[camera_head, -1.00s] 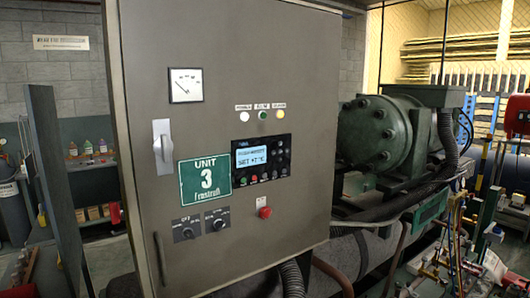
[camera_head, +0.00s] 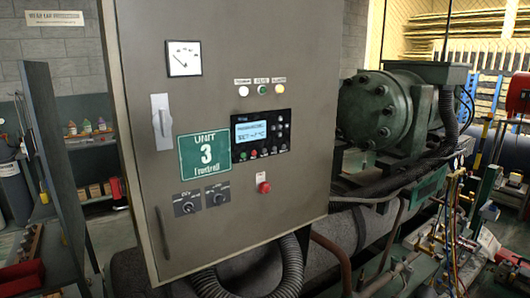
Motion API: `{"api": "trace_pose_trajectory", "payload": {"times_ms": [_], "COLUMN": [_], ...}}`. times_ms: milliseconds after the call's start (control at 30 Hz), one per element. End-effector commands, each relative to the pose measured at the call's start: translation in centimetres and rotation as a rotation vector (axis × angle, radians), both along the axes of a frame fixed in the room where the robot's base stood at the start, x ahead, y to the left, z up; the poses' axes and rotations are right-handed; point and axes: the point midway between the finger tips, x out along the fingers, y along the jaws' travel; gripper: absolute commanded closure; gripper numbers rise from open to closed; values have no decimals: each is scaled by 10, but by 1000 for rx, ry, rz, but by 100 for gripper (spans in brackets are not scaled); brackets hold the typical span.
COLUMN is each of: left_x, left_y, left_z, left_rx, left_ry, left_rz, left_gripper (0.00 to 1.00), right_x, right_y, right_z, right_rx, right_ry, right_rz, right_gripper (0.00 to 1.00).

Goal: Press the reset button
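The grey control cabinet (camera_head: 290,200) fills the middle of the view. A red round button (camera_head: 264,188) with a small label above it sits low on the cabinet front; the label is too small to read. A black controller panel (camera_head: 262,134) with a lit display and several small buttons is above it. Three round lamps, white (camera_head: 243,91), green (camera_head: 263,90) and yellow (camera_head: 281,89), are higher up. Two dark rotary switches (camera_head: 202,199) are left of the red button. Neither of my grippers is in view.
A green compressor (camera_head: 385,110) stands right of the cabinet. A thick black corrugated hose (camera_head: 291,265) and pipes run below. A dark upright panel (camera_head: 55,170) and shelves with bottles (camera_head: 87,127) are at the left. Gauges and hoses crowd the lower right.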

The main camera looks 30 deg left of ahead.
Motion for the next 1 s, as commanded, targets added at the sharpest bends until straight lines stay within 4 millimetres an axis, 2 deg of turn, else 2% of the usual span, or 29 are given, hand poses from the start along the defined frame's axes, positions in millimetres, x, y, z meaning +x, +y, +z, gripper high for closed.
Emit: {"api": "trace_pose_trajectory", "payload": {"times_ms": [33, 200, 1000], "left_x": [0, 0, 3], "left_y": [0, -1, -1], "left_z": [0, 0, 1], "left_rx": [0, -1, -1], "left_ry": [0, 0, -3], "left_rz": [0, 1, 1], "left_gripper": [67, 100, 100], "right_x": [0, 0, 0], "right_y": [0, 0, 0], "right_z": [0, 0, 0], "right_rx": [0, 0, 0], "right_ry": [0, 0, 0], "right_rz": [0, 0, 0], "right_gripper": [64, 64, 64]}}
